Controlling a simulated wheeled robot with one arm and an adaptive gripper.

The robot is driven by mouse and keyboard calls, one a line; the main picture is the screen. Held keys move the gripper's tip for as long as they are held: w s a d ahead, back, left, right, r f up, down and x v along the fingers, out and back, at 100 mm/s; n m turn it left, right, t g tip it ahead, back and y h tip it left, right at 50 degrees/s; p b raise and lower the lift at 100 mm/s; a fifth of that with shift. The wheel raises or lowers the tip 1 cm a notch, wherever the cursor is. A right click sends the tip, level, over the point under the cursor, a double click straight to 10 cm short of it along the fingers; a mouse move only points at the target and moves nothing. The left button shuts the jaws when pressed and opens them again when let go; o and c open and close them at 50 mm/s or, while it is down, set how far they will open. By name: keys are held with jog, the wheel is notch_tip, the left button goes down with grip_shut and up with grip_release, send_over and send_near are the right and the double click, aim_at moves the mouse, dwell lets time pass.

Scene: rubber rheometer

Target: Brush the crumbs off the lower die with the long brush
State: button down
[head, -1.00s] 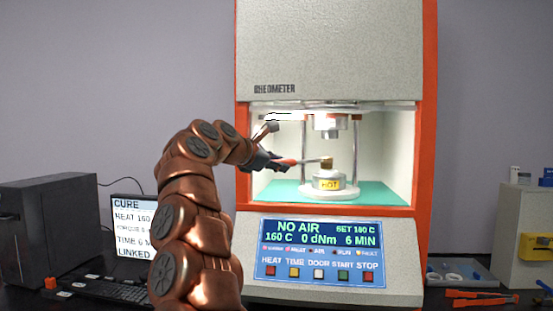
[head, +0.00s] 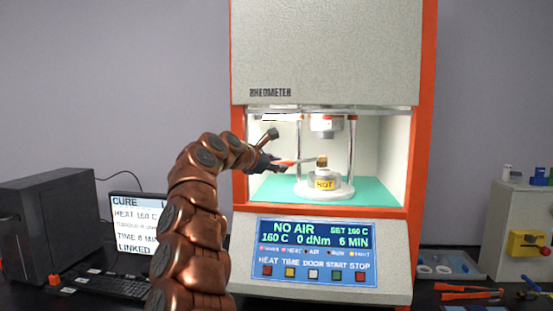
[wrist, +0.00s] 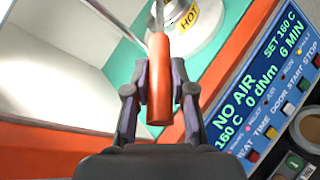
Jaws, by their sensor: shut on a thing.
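My gripper (head: 266,163) reaches into the rheometer's open chamber from the left and is shut on the orange handle of the long brush (head: 289,162). In the wrist view the orange handle (wrist: 158,78) lies between the two fingers (wrist: 160,92). The brush's brown head (head: 322,160) is at the top of the lower die (head: 325,181); I cannot tell whether it touches. The lower die carries a yellow HOT label and also shows at the top of the wrist view (wrist: 203,28). Crumbs cannot be made out.
The upper die (head: 326,124) hangs above the lower die, between metal columns. A teal mat (head: 375,190) covers the chamber floor. The control panel (head: 315,254) reads NO AIR, 160 C. A monitor (head: 136,226) and keyboard stand left; orange-handled tools (head: 467,291) and a tray lie right.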

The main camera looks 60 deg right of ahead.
jog(key=shift+w+d+f+p, duration=0.3)
jog(key=shift+d+p, duration=0.35)
jog(key=shift+p, duration=0.1)
jog(key=shift+w+d+f+p, duration=0.25)
jog(key=shift+d+f+p, duration=0.05)
jog(key=shift+d+p, duration=0.4)
jog(key=shift+w+d+f+p, duration=0.3)
jog(key=shift+d+p, duration=0.3)
jog(key=shift+p, duration=0.15)
jog(key=shift+f+b, duration=0.3)
jog(key=shift+d+r+p, duration=0.1)
jog(key=shift+r+p, duration=0.05)
jog(key=shift+p, duration=0.25)
jog(key=shift+w+d+p, duration=0.3)
jog(key=shift+d+p, duration=0.35)
jog(key=shift+p, duration=0.55)
jog(key=shift+w+d+p, duration=0.3)
jog(key=shift+d+p, duration=0.3)
jog(key=shift+p, duration=0.55)
jog(key=shift+a+f+b, duration=0.2)
jog(key=shift+f+b, duration=0.05)
jog(key=shift+b, duration=0.25)
